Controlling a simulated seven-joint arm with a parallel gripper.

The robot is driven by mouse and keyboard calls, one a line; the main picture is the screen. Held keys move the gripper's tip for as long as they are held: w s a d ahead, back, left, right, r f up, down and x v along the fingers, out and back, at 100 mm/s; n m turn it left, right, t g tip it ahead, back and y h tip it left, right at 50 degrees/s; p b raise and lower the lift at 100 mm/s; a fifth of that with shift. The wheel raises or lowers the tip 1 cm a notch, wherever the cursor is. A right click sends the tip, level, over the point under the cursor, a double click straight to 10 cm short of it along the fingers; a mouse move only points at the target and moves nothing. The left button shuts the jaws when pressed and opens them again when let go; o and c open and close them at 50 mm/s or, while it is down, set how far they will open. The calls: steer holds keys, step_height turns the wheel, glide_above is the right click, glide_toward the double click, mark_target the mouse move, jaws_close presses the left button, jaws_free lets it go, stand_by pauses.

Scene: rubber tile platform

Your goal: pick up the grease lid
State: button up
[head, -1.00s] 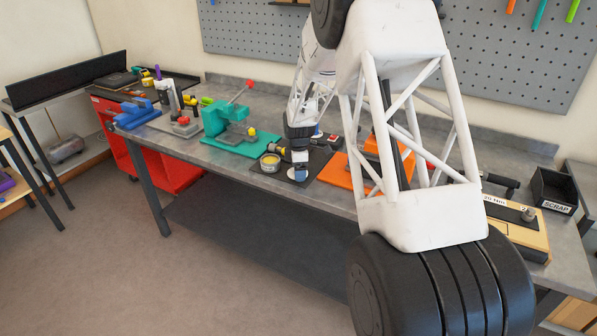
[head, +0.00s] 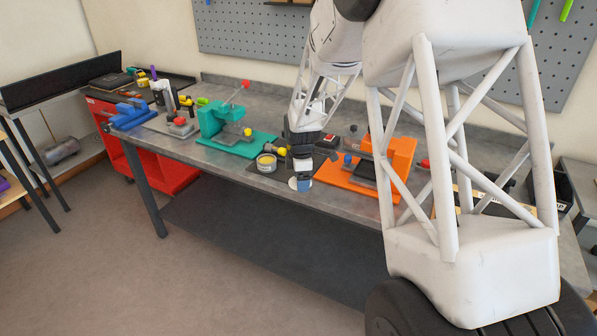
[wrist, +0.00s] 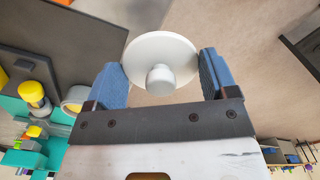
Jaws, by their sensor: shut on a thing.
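The grease lid (wrist: 160,78) is a white round disc with a knob in its middle. In the wrist view it sits between the two blue fingers of my gripper (wrist: 160,62), which are shut on its rim. In the head view the lid (head: 293,184) shows as a small pale disc beside a blue fingertip, near the bench's front edge and partly hidden by my gripper (head: 302,182). The open grease tin (head: 266,163), with yellowish contents, stands left of it on a dark mat (head: 252,168).
A teal press (head: 213,122) stands to the left and an orange fixture (head: 400,158) to the right. The grey bench (head: 185,146) holds several other tools. A red cabinet (head: 170,168) is at the left. Open floor (head: 90,270) lies in front.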

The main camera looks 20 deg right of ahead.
steer(key=shift+s+a+r, duration=0.15)
steer(key=shift+s, duration=1.2)
steer(key=shift+s+a+r, duration=0.1)
steer(key=shift+s+a, duration=0.05)
steer(key=shift+s, duration=1.15)
glide_toward(267, 160)
steer(key=shift+s, duration=0.1)
steer(key=shift+f+n, duration=0.1)
steer(key=shift+n, duration=0.2)
steer(key=shift+f, duration=2.65)
steer(key=shift+f, duration=0.7)
steer(key=o, duration=0.8)
